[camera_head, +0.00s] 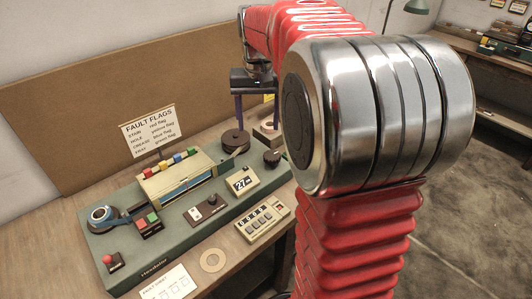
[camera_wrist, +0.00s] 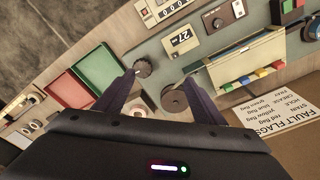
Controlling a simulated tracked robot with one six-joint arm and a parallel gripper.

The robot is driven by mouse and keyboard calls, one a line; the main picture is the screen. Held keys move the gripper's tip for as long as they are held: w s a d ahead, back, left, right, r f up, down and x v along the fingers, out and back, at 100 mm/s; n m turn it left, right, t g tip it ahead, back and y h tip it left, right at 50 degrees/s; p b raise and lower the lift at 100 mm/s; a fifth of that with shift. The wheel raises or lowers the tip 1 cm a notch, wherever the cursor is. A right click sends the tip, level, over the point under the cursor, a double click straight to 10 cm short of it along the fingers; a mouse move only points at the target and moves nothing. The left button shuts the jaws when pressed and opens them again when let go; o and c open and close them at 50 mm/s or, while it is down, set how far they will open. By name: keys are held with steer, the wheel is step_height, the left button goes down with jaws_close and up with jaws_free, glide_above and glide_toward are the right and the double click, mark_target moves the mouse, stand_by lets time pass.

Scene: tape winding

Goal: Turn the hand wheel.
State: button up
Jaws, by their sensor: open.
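A dark round knob (camera_head: 272,157), which looks like the hand wheel, sits at the right end of the green console (camera_head: 168,249). In the wrist view the knob (camera_wrist: 143,68) lies between my fingertips, closer to the left one. My gripper (camera_head: 256,124) is open and empty, fingers pointing down at the console's right end. It also shows in the wrist view (camera_wrist: 160,76). A brown disc (camera_head: 235,140) stands beside the knob; in the wrist view the disc (camera_wrist: 173,101) is near the right finger. How high the fingertips are above the knob is unclear.
Red (camera_wrist: 71,99) and green (camera_wrist: 98,70) trays lie left of the gripper in the wrist view. A cardboard ring (camera_head: 213,260) lies in front.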

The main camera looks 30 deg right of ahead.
steer(key=s+a+f+n+t, duration=0.2)
steer(key=s+a+n+t, duration=0.2)
steer(key=s+a, duration=1.4)
steer(key=shift+s+a+f+n+t, duration=0.3)
steer(key=shift+s+a+f+n, duration=0.1)
steer(key=shift+s+n, duration=0.6)
steer(key=shift+c, duration=0.3)
